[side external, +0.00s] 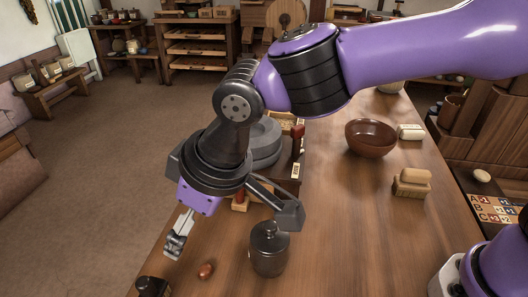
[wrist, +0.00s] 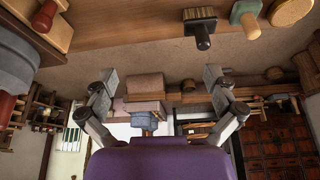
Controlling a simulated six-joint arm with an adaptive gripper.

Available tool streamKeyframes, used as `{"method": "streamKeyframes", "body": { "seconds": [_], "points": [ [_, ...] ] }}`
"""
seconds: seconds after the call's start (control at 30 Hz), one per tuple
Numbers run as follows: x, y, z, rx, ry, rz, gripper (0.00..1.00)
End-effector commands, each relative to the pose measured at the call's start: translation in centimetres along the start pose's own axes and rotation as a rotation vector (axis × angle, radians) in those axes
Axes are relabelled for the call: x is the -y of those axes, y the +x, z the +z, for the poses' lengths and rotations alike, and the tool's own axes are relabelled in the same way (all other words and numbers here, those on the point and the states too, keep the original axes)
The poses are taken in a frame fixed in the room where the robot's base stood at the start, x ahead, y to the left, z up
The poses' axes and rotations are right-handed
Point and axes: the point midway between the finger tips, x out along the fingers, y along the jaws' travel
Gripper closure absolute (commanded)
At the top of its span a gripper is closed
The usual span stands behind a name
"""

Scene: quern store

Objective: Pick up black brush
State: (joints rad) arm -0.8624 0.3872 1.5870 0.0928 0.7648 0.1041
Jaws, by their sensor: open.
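A black brush (wrist: 203,32), with a dark handle and a paler striped block, shows at the top of the wrist view, on the wooden table (wrist: 130,30) near its edge. A dark object (side external: 152,287) at the bottom left of the side view may be the same brush, but I cannot tell. My gripper (side external: 234,230) is open and empty in the side view, with its fingers spread wide above the table's left edge. In the wrist view my gripper (wrist: 161,75) also shows nothing held, and the brush is beyond the fingertips, apart from them.
A dark lidded jar (side external: 268,252) stands close to my right finger. A small red-brown egg-shaped thing (side external: 206,271) lies nearby. A brown bowl (side external: 371,138) and pale blocks (side external: 412,183) stand farther back. The table's middle is clear.

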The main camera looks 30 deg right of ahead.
Motion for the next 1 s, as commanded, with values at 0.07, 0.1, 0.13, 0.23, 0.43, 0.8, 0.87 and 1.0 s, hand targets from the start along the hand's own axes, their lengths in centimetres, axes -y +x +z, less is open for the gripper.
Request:
{"method": "streamKeyframes", "body": {
  "seconds": [0.07,0.1,0.13,0.23,0.43,0.8,0.87,1.0],
  "points": [
    [3.2,1.9,-0.2,0.010,-0.054,-0.020,0.00],
    [4.2,2.6,-0.3,0.011,-0.071,-0.026,0.00],
    [4.8,2.9,-0.3,0.012,-0.081,-0.029,0.00],
    [6.0,4.1,-0.2,0.015,-0.098,-0.035,0.00],
    [6.2,7.4,-0.2,0.016,-0.099,-0.036,0.00],
    [6.5,11.5,-0.6,0.016,-0.098,-0.036,0.00],
    [6.6,12.4,-0.7,0.016,-0.098,-0.035,0.00],
    [6.6,13.8,-0.8,0.013,-0.098,-0.036,0.00]
  ]
}}
